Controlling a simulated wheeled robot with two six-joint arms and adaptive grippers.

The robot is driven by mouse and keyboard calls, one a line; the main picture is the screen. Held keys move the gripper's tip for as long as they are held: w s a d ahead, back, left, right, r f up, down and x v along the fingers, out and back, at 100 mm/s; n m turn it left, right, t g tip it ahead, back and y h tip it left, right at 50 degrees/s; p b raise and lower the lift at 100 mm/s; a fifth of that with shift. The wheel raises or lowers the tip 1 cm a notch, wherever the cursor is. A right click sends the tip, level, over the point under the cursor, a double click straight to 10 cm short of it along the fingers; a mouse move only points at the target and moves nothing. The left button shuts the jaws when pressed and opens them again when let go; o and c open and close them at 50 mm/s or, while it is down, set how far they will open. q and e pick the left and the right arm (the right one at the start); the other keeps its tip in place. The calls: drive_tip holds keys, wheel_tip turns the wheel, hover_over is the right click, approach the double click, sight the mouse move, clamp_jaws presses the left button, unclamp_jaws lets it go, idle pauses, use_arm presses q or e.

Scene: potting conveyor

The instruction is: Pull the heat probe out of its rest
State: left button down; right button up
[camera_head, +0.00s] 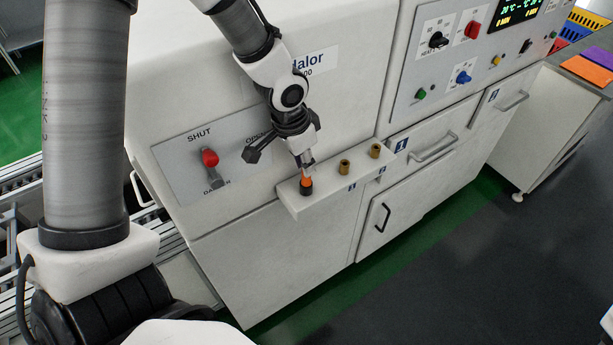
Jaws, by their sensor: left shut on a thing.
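The heat probe (307,182) has an orange handle with a dark lower end, and it stands at the left end of the rest (318,203), a white ledge on the front of the machine. My left gripper (306,163) is above the ledge, pointing down, and is shut on the top of the orange handle. The probe's dark end meets the ledge; whether its tip is still in a hole cannot be seen. Two brass-coloured sockets (345,167) (375,151) stand on the ledge to the right of the probe. My right gripper is not in view.
A red-knobbed damper lever (210,158) is on a panel left of the gripper. A control panel (470,50) with knobs and a display is at upper right. Cupboard doors with handles (381,217) are below the ledge. The floor (450,270) at lower right is clear.

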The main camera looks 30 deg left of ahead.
use_arm(q)
drive_tip(key=shift+r+p, duration=1.7)
drive_tip(key=shift+r, duration=0.3)
drive_tip(key=shift+r+p, duration=1.35)
drive_tip(key=shift+r, duration=0.15)
wheel_tip(320, 180, up, 7)
drive_tip(key=p, duration=0.2)
